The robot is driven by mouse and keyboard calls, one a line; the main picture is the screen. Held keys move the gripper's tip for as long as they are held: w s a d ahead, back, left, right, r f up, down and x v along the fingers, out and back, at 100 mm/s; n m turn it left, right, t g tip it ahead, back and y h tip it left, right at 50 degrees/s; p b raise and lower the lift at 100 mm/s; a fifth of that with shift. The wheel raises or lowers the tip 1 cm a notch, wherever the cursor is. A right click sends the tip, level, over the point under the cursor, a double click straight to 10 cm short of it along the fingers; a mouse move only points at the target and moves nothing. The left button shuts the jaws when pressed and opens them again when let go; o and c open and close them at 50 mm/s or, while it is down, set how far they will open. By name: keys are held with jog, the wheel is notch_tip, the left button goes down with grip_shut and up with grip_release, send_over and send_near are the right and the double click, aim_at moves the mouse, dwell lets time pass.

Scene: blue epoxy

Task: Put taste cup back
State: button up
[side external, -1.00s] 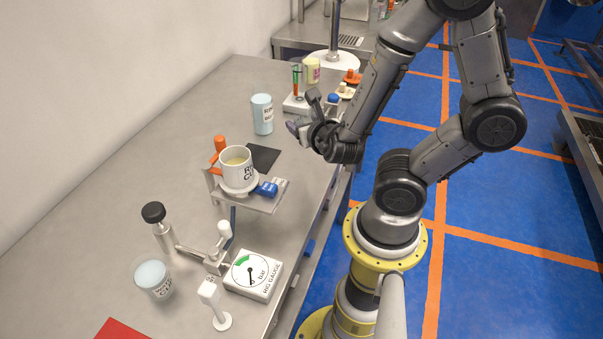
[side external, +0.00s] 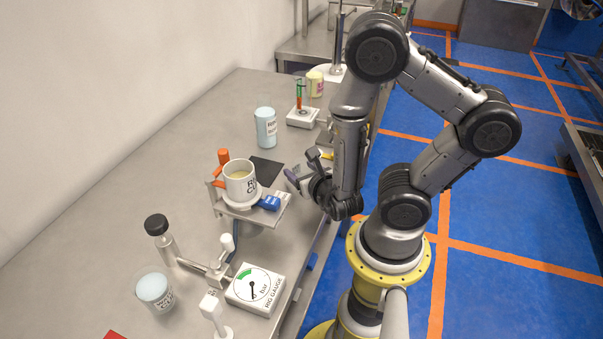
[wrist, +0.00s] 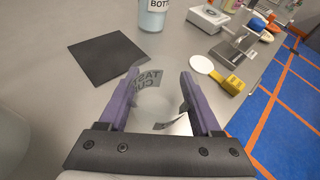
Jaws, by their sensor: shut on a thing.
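My gripper (wrist: 159,75) is shut on the taste cup (wrist: 146,82), a clear cup with a grey "TASTE CUP" label. The cup sits between the two purple fingers in the wrist view. In the side view my gripper (side external: 297,178) is over the bench near its right edge, right of the black square mat (side external: 266,171); the cup is hard to make out there. In the wrist view the mat (wrist: 108,58) lies flat and bare, beyond and left of the fingers.
A rig cup (side external: 241,182) stands on a raised stand left of my gripper. A blue bottle (side external: 265,128) stands behind the mat. A white disc with a yellow tag (wrist: 234,84) lies right of the fingers. A gauge (side external: 255,289) sits nearer the camera.

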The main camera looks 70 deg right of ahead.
jog(key=shift+f, duration=0.5)
jog(key=shift+f, duration=0.15)
jog(key=o, duration=1.4)
jog(key=shift+r, duration=0.2)
jog(key=shift+s+a+r, duration=0.2)
jog(key=shift+s+a, duration=0.2)
jog(key=shift+a, duration=0.2)
jog(key=shift+v, duration=2.95)
jog(key=shift+s+r, duration=0.1)
jog(key=shift+s, duration=0.05)
